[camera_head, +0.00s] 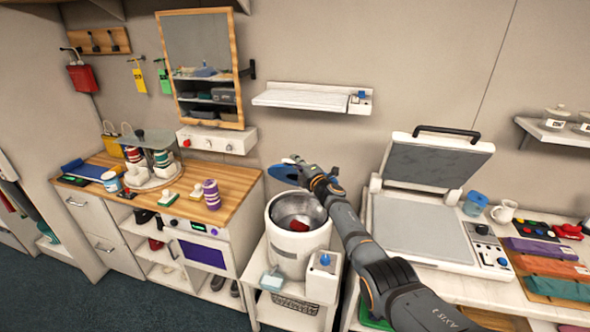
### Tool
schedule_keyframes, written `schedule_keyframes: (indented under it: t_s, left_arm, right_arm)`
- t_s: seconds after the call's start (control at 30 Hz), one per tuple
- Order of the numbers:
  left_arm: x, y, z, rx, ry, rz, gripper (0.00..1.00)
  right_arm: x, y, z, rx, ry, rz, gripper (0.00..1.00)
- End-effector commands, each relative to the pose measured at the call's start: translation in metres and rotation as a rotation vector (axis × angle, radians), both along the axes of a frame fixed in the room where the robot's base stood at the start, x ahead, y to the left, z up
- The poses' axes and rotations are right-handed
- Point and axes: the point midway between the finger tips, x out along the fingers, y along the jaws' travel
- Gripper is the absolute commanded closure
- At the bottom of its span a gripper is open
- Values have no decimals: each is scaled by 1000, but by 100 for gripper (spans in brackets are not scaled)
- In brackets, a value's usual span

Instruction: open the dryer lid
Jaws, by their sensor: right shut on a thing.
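The dryer (286,258) is a white round tub on a small white stand at the middle. Its blue lid (284,174) stands raised behind the tub's rim, so the metal drum (290,208) is uncovered, with something red (300,226) inside. My right gripper (296,161) is at the lid's upper edge, shut on the lid. The gripper and arm hide part of the lid, and the exact grip is too small to see. My left gripper is not in view.
A press (425,225) with its top raised stands on the right counter, close to my right arm. A white box with a blue knob (323,275) stands at the dryer's front right. A wooden counter (235,190) with cups and stamps is at left.

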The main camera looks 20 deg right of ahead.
Motion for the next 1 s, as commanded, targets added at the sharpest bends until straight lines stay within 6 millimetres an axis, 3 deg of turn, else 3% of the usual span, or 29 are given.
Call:
schedule_keyframes:
  t_s: [0.37,0.4,0.57,1.0]
  left_arm:
    - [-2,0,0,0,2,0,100]
    - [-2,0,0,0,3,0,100]
    - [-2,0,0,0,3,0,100]
    - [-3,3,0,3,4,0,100]
  right_arm:
    - [1,-1,1,-2,0,0,100]
    - [1,-1,1,-2,1,0,86]
    - [1,-1,0,-2,1,0,65]
    - [-4,-2,-1,-2,2,1,65]
